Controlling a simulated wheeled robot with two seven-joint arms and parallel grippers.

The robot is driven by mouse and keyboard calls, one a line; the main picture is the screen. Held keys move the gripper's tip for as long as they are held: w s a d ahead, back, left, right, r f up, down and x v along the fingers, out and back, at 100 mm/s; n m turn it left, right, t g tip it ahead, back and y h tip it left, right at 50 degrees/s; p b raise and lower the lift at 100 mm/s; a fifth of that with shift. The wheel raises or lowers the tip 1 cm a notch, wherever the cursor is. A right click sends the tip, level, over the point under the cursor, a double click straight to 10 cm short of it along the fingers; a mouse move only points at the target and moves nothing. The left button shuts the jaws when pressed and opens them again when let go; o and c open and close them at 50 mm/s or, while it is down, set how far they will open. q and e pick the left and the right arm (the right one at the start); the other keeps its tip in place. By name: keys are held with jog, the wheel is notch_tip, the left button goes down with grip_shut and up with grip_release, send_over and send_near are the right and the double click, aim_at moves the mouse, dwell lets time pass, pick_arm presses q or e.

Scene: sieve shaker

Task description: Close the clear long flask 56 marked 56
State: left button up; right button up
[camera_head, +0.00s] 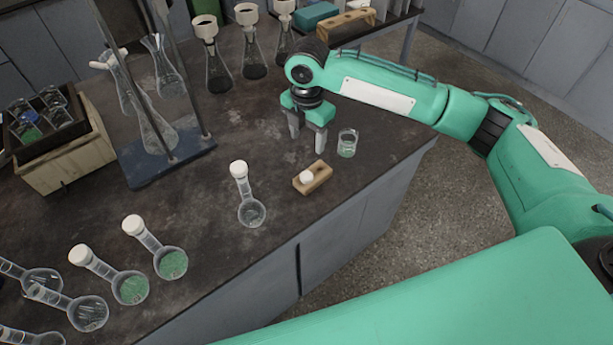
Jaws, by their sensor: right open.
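A clear long-necked flask (252,212) with a white top stands alone mid-bench near the front edge. Other clear long-necked flasks (88,313) stand at the lower left, partly cut off by the frame. I cannot read any number, so I cannot tell which is flask 56. A small wooden block (320,180) to the right of the lone flask bears a round white stopper (306,176). My right gripper (306,142) is open and empty, pointing down above the bench, behind the block. My left gripper is not in view.
Two white-capped flasks with green contents (172,264) stand at left front. A metal stand (140,168) holds glassware behind. Dark-filled conical flasks (219,75) stand at the back.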

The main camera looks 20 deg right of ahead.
send_over(307, 175)
notch_tip(307, 175, down, 8)
jog(key=shift+f+p, duration=0.1)
jog(key=shift+p, duration=0.35)
jog(key=shift+f+p, duration=0.75)
jog(key=shift+f, duration=1.85)
jog(key=shift+c, duration=0.5)
jog(key=c, duration=1)
